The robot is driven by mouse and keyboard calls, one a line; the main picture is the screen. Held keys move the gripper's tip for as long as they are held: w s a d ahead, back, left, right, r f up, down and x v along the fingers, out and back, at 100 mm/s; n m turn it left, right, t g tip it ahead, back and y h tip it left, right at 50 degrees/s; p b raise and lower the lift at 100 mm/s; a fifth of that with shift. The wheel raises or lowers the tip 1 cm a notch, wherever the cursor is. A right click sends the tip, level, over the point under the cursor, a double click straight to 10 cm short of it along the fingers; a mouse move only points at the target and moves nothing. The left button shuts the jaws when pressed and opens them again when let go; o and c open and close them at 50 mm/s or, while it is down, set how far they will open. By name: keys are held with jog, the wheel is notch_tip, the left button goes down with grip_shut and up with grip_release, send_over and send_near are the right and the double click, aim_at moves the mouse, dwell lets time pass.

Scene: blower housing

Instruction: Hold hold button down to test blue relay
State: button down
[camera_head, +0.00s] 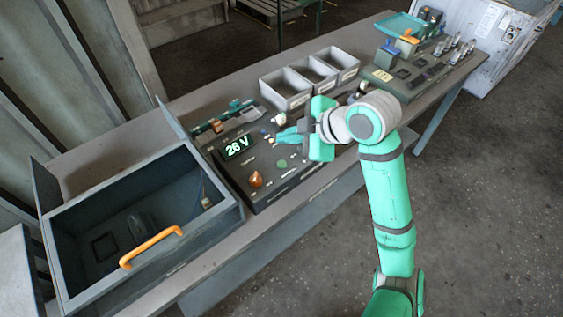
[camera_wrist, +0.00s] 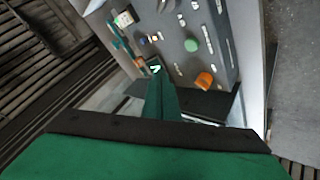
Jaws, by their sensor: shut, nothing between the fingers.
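The grey test panel (camera_head: 243,180) stands on the bench with a lit display (camera_head: 239,147) reading 26 V. It carries an orange knob (camera_head: 255,179) and a flat round green button (camera_head: 282,163); the wrist view shows the green button (camera_wrist: 191,45) and orange knob (camera_wrist: 205,80) too. Labels are too small to read, so I cannot tell which control is the hold button. My gripper (camera_head: 281,138) is shut and empty, over the panel's far right part; contact cannot be told.
An open dark box (camera_head: 215,222) with an orange handle (camera_head: 151,247) is at the left. Grey bins (camera_head: 288,102) stand behind the panel. The right unit (camera_head: 425,88) holds several parts, with a teal tray (camera_head: 398,27) behind it. Floor in front is clear.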

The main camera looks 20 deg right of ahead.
aim_at(285, 165)
jog(key=shift+w+f, duration=0.1)
jog(key=shift+f, duration=3.4)
jog(key=shift+a, duration=0.1)
jog(key=shift+f, duration=0.1)
jog(key=shift+f, duration=0.3)
jog(key=shift+f, duration=0.45)
jog(key=shift+r, duration=0.15)
dwell(1.7)
jog(key=shift+r, duration=0.75)
